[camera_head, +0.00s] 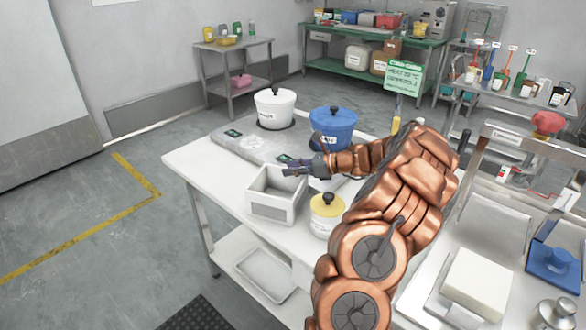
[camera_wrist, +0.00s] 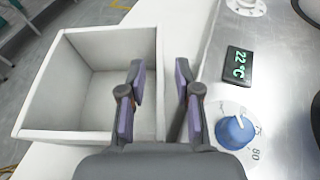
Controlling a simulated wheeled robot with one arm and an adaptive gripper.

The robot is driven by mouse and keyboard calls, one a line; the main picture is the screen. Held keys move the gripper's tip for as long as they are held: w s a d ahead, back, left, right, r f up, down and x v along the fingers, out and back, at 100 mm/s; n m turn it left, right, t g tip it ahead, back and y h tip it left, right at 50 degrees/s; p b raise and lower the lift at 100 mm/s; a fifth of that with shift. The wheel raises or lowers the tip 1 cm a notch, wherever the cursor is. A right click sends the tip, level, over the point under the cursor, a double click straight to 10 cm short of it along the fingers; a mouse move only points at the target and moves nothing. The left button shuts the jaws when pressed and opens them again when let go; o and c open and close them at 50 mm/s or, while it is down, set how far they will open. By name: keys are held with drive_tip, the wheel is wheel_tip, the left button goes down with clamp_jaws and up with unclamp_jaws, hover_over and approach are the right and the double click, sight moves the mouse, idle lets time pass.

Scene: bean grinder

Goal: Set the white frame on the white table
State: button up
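The white frame (camera_head: 262,205) is a box-like thing with an open top, at the left front part of the white table (camera_head: 188,160). It looks upright and appears to rest on the table by the front edge. In the wrist view the frame (camera_wrist: 50,90) fills the left side, with its inside visible. My gripper (camera_head: 290,168) is over the frame's back edge in the head view. In the wrist view my gripper (camera_wrist: 160,100) is open, one finger over the frame's inside and the other beyond its right wall. I see no contact.
A grey metal device with a dial (camera_wrist: 235,132) and a display lies close to the right finger. A white pot (camera_head: 274,110), a blue pot (camera_head: 335,130) and a yellow-lidded pot (camera_head: 326,207) stand close by. The table's left corner is clear.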

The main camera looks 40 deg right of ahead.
drive_tip(key=b+v, duration=0.1)
drive_tip(key=v, duration=1.1)
drive_tip(key=w+a+r+n+g+y, duration=0.15)
drive_tip(key=a+n, duration=0.25)
drive_tip(key=a, duration=0.5)
drive_tip(key=w+a+r+n+g+y, duration=0.1)
drive_tip(key=w+a+r+n+g, duration=0.15)
drive_tip(key=a, duration=0.55)
drive_tip(key=s+a+n+g, duration=0.3)
drive_tip(key=a+n, duration=0.2)
drive_tip(key=a, duration=0.4)
drive_tip(key=s+a+n+g, duration=0.3)
drive_tip(key=s+a+n, duration=0.1)
drive_tip(key=a, duration=0.6)
drive_tip(key=s+a+f+n+g+h, duration=0.25)
drive_tip(key=s+a+n+h, duration=0.25)
drive_tip(key=s+a+n, duration=0.5)
drive_tip(key=s+d+f+n+h, duration=0.1)
drive_tip(key=s+d+n+h, duration=0.1)
drive_tip(key=s, duration=0.5)
drive_tip(key=s+d+f+n+g+h, duration=0.1)
drive_tip(key=s+d+f+n+h, duration=0.1)
drive_tip(key=s, duration=0.5)
drive_tip(key=shift+s+d, duration=0.3)
drive_tip(key=shift+d, duration=0.5)
drive_tip(key=shift+n+g+h, duration=0.25)
